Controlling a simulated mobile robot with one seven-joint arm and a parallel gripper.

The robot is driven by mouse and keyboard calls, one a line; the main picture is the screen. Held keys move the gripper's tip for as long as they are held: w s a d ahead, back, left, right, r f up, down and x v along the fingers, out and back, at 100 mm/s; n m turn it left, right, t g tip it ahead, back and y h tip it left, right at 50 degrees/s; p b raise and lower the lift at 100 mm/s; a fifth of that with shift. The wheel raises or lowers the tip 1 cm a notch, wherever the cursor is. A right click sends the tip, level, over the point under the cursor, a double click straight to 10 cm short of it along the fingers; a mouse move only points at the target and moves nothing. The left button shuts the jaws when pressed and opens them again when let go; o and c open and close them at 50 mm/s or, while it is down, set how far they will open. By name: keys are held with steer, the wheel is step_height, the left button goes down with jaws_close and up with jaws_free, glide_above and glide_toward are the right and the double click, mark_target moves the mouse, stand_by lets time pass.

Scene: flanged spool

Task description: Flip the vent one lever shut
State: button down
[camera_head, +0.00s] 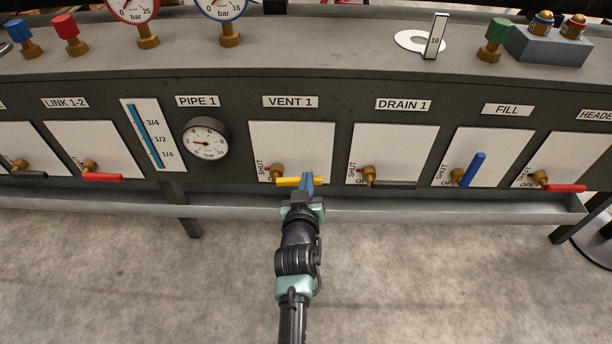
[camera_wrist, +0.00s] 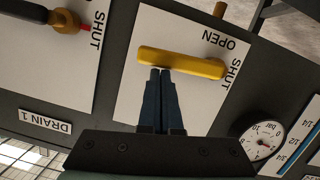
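The vent one lever (camera_head: 289,181) is a yellow handle on a brass valve (camera_head: 276,171), on the white plate under the VENT 1 label (camera_head: 290,102). It lies about level, pointing right from the valve. In the wrist view the yellow lever (camera_wrist: 185,63) runs across the plate near the words OPEN and SHUT. My gripper (camera_head: 308,178) is at the lever's free end. In the wrist view my gripper (camera_wrist: 160,72) has its two blue fingers together, with the tips at the lever's edge. They look touching, with nothing seen between them.
The black DRAIN 1 lever (camera_head: 394,184) is to the right, then the blue FILL lever (camera_head: 473,169). The PIPE 1 gauge (camera_head: 206,139) is to the left. A grey ledge (camera_head: 400,210) runs below the panel. Open floor lies in front.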

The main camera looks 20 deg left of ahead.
steer(key=shift+d+f, duration=0.15)
steer(key=shift+f, duration=0.15)
stand_by(0.5)
steer(key=s+d+r+p, duration=0.2)
steer(key=s+r+p, duration=0.4)
steer(key=s+p, duration=0.3)
steer(key=shift+s+d+r, duration=0.15)
steer(key=shift+d+r, duration=0.05)
steer(key=shift+d, duration=0.15)
stand_by(0.4)
